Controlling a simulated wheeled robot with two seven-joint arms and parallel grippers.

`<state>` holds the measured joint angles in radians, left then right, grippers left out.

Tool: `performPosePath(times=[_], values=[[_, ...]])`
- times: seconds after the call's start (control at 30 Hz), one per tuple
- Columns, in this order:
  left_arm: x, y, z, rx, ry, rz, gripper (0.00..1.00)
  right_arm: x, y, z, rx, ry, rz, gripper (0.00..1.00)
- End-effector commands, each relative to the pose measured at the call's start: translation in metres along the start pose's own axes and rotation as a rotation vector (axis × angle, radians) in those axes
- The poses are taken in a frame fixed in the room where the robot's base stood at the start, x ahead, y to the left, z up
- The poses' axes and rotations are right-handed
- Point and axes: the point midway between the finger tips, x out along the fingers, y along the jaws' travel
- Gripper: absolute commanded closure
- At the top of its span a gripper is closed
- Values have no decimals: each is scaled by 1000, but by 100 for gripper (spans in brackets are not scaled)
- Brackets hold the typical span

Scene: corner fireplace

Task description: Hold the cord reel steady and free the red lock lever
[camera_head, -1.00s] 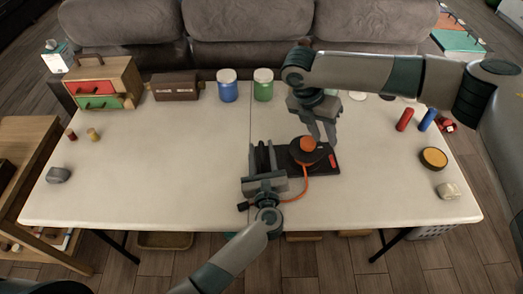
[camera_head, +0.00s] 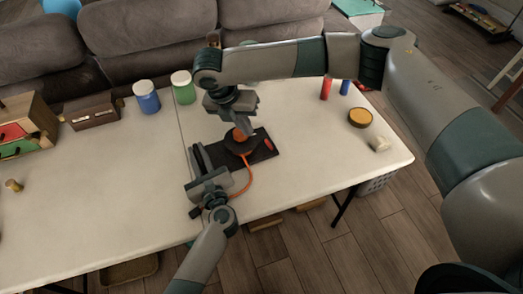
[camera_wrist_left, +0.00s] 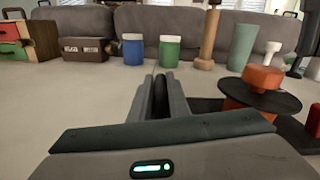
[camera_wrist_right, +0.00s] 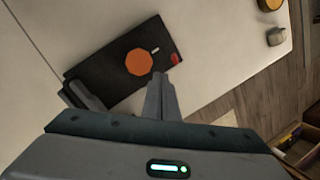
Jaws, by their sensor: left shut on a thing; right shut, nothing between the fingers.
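The cord reel is a dark disc (camera_head: 236,147) with an orange knob (camera_head: 239,134) on a black base plate (camera_head: 262,157). An orange cord (camera_head: 249,178) runs from it toward the table's front. The red lock lever (camera_head: 268,146) is at the plate's right end; it also shows in the right wrist view (camera_wrist_right: 175,59). My left gripper (camera_head: 199,158) is shut on a dark upright part (camera_wrist_left: 161,92) at the plate's left end. My right gripper (camera_head: 249,130) is shut and empty above the plate; in the right wrist view its tips (camera_wrist_right: 158,80) appear near the knob and lever. Contact cannot be told.
Blue jar (camera_head: 146,98) and green jar (camera_head: 183,88) stand behind on the left. Red (camera_head: 326,89) and blue (camera_head: 345,87) cylinders, a yellow-topped round tin (camera_head: 360,117) and a pale lump (camera_head: 379,144) lie right. The table (camera_head: 110,200) is clear front left.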

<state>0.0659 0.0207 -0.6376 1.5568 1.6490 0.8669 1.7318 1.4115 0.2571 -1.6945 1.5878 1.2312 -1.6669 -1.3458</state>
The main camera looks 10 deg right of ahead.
Motion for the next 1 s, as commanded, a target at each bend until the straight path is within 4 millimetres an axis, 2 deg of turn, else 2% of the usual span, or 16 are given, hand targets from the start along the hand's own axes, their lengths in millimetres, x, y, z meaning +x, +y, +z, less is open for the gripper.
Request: performPosePath(times=[0.23,0.4,0.5,0.73,1.0], values=[[0,0,0,-2,1,1,100,8,50,-40,-81,15,272,100],[0,0,0,-2,1,1,100,-6,87,-65,-118,2,527,100],[0,0,0,-2,1,1,100,-14,102,-74,-109,-4,661,100],[0,0,0,-2,1,1,100,-12,116,-81,10,20,888,100],[0,0,0,-2,1,1,100,-9,107,-74,162,3,1113,100]])
